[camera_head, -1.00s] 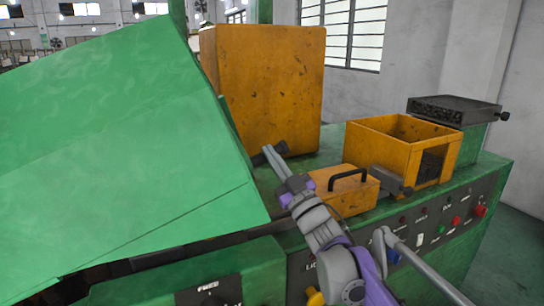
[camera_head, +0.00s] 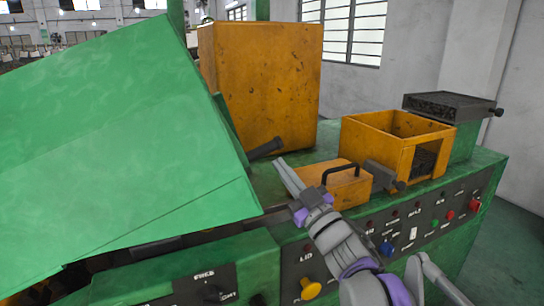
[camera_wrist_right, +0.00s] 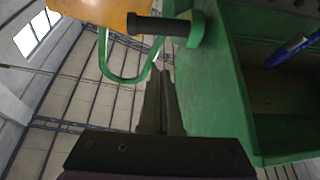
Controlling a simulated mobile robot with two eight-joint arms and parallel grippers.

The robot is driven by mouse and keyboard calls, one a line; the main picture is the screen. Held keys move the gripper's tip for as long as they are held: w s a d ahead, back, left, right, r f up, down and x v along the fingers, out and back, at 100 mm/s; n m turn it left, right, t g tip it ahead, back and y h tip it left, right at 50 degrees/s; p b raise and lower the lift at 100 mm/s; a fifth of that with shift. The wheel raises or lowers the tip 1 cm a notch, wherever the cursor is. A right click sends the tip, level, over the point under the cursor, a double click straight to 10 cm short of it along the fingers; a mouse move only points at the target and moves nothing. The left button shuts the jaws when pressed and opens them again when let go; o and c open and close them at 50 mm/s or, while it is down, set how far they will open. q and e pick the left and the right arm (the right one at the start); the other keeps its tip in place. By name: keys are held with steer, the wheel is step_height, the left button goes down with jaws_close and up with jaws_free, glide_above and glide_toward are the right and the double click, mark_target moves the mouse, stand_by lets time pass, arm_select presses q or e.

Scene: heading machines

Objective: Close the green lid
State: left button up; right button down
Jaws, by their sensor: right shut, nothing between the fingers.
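The green lid (camera_head: 110,135) is a large panel in the left half of the head view, tilted open, with a dark gap under its lower edge. A dark cylindrical handle (camera_head: 266,148) sticks out by its right edge; a black cylinder on a green bracket also shows in the wrist view (camera_wrist_right: 160,25). My right gripper (camera_head: 281,165) is shut and empty, just below and right of the handle in the head view, with a small gap in the picture. In the wrist view its closed fingers (camera_wrist_right: 162,75) point towards the cylinder, apart from it. My left gripper is not in view.
A tall orange box (camera_head: 262,85) stands behind the handle. A small orange box with a black grip (camera_head: 345,190) lies right beside my right gripper. An open orange bin (camera_head: 380,145) and a control panel (camera_head: 400,225) with coloured buttons are further right.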

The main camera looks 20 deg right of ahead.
steer(key=s+a+r+m+g+h, duration=0.2)
steer(key=s+r+g+h, duration=0.1)
steer(key=r, duration=0.2)
steer(key=w+d+f+p, duration=0.1)
steer(key=w+f+p, duration=0.1)
steer(key=w, duration=0.9)
steer(key=shift+f, duration=0.45)
steer(key=w+d+f+t+b, duration=0.1)
steer(key=w+f, duration=0.2)
steer(key=f, duration=0.2)
steer(key=shift+d+f+n+y+b, duration=0.3)
steer(key=shift+f+n+y+b, duration=0.1)
steer(key=shift+w, duration=0.1)
